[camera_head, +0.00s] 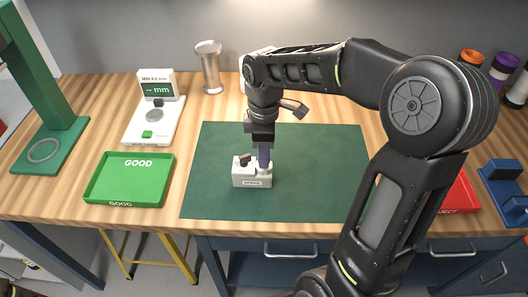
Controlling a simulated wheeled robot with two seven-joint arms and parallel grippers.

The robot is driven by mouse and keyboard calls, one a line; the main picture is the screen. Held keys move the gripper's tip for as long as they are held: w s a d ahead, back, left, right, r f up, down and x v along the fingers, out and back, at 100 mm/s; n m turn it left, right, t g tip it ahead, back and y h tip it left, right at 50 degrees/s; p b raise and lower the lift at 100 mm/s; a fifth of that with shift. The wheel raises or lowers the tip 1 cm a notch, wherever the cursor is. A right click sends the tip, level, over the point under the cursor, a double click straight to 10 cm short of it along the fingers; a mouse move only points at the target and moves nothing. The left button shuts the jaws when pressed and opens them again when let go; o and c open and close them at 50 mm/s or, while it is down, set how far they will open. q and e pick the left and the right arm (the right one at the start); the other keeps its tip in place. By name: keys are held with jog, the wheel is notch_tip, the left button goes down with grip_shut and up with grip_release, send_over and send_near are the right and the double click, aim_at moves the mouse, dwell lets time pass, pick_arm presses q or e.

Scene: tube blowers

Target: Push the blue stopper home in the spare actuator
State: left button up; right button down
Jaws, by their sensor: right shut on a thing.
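The spare actuator (241,180) is a small pale grey block with a label on its front, standing on the dark green mat (310,185). A dark knob shows on its top left. My right gripper (262,146) points straight down from above and is shut on this piece. Whether the stopper is fully seated is hard to tell at this size. My left gripper is not in view.
A green GOOD tray (128,178) and a white gauge (153,118) are to the left. A green press (52,140) stands farther left. A metal cup (209,68) stands at the back. A red tray (460,205) is partly behind my right arm. The mat's left part is clear.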

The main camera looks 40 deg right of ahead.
jog(key=shift+f+b, duration=0.6)
jog(key=shift+f, duration=0.25)
jog(key=c, duration=1.1)
grip_release()
jog(key=shift+o, duration=0.2)
notch_tip(320, 180, up, 8)
dwell(0.3)
